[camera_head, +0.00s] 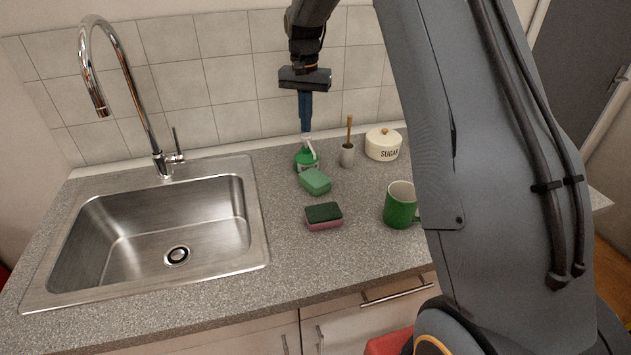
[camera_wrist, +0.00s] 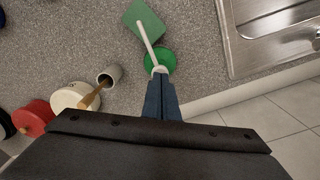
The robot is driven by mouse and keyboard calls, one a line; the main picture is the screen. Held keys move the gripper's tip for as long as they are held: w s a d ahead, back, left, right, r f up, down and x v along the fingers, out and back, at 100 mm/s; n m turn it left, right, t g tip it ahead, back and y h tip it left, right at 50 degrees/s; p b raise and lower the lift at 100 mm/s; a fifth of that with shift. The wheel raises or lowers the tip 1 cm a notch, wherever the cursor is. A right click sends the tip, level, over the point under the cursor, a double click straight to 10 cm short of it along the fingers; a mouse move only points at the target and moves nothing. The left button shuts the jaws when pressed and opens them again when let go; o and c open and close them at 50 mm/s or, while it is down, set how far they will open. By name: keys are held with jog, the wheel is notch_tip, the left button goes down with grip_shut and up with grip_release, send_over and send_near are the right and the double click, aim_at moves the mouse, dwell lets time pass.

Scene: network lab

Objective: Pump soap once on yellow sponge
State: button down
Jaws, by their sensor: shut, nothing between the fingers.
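A green soap dispenser (camera_head: 306,160) with a white pump head stands on the counter near the tiled wall. In the wrist view its white nozzle (camera_wrist: 148,38) points over a green sponge (camera_wrist: 146,18). That sponge lies just in front of the dispenser in the head view (camera_head: 315,182). A second sponge (camera_head: 323,216), dark green on top and pink below, lies nearer. No yellow sponge shows in either view. My gripper (camera_head: 306,129) is shut and empty, pointing down directly above the pump head. I cannot tell whether its fingertips (camera_wrist: 160,76) touch the pump.
A steel sink (camera_head: 258,215) with a tall tap (camera_head: 135,85) is at left. A brush holder (camera_head: 347,156), a sugar jar (camera_head: 382,146) and a green mug (camera_head: 399,207) stand to the right. The wrist view also shows a red object (camera_wrist: 33,117). The front counter is clear.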

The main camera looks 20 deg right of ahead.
notch_tip(320, 180, up, 6)
jog(key=p, duration=0.3)
jog(key=shift+s+f, duration=0.1)
dwell(0.5)
jog(key=s+f+n+b, duration=0.2)
jog(key=s+f, duration=0.2)
jog(key=s, duration=0.6)
jog(key=s+f+n+t+b, duration=0.1)
jog(key=s+f, duration=0.4)
jog(key=s, duration=0.6)
jog(key=s+f+n+b, duration=0.3)
jog(key=s+f+b, duration=0.1)
jog(key=s, duration=0.7)
jog(key=shift+f+b, duration=0.3)
jog(key=shift+f, duration=0.05)
